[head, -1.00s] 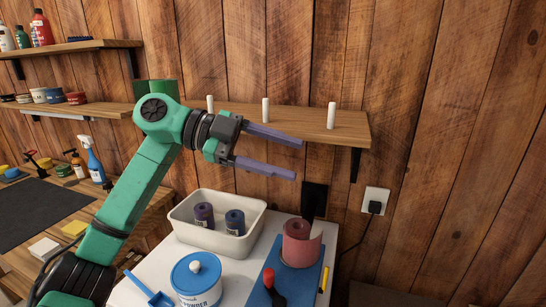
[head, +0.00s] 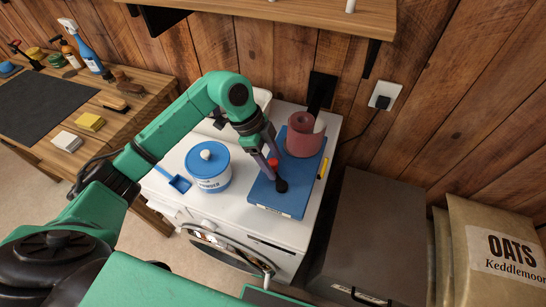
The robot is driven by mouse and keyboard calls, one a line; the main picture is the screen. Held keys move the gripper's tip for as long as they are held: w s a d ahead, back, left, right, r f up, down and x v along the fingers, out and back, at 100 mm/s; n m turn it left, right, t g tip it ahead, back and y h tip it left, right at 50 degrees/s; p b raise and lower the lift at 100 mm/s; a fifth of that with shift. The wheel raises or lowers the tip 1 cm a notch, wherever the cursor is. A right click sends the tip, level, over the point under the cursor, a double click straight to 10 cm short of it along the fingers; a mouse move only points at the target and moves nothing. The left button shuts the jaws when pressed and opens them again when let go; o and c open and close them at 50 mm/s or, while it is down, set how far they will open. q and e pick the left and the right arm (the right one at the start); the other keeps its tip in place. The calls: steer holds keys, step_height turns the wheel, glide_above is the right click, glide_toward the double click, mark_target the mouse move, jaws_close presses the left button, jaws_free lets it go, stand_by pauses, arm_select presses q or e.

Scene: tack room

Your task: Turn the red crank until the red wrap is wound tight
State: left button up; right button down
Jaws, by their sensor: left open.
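The red wrap (head: 303,138) stands upright as a roll on the back of the blue board (head: 285,200), with a loose lighter flap at its right side. The crank, with a red knob (head: 273,163) and a black hub (head: 282,186), is at the front of the board. My left gripper (head: 275,168) points down at the crank, its two purple fingers open around or right beside the red knob. Whether they touch it cannot be told. My right gripper is not in view.
The board lies on a white washing machine (head: 225,218). A blue-lidded powder tub (head: 208,168) and a blue scoop (head: 173,178) stand left of it. A yellow pencil-like item (head: 323,168) lies right of the board. A shelf (head: 330,15) overhangs behind; a grey bin (head: 370,235) stands right.

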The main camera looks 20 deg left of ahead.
arm_select(q)
steer(key=shift+s+d+f, duration=0.1)
jaws_close()
